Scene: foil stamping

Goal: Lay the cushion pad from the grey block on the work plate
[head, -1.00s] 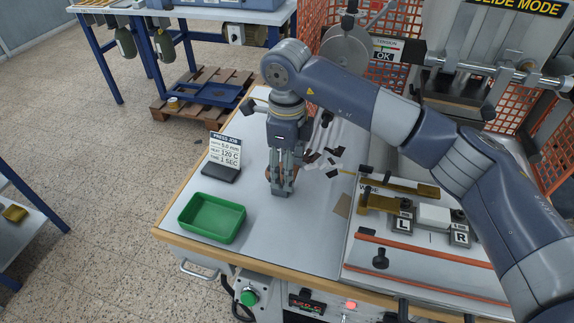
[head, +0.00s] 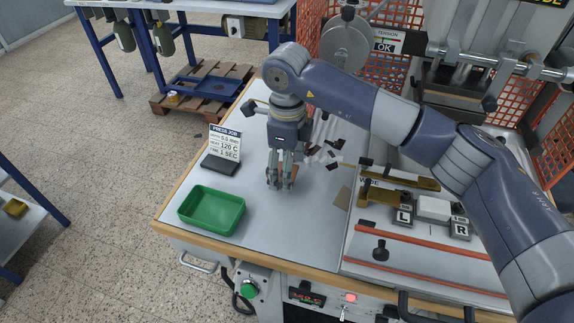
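My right gripper (head: 280,186) points straight down, low over the pale tabletop, left of the press fixture. Its fingers look close together; whether they hold anything is not clear. A small brown piece (head: 294,172) shows partly behind the fingers, and I cannot tell if it is the cushion pad. No grey block is clearly visible near the fingers, which may hide it. A flat tan square (head: 342,198) lies near the fixture's left edge. The plate of the fixture (head: 405,245) is at the right. My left gripper is not in view.
A green tray (head: 211,222) stands at the table's front left, with a press job sign (head: 224,147) behind it. Dark scraps (head: 333,153) lie right of the gripper. Blocks marked L (head: 403,216) and R (head: 460,229) flank a white block (head: 433,208). My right arm spans above.

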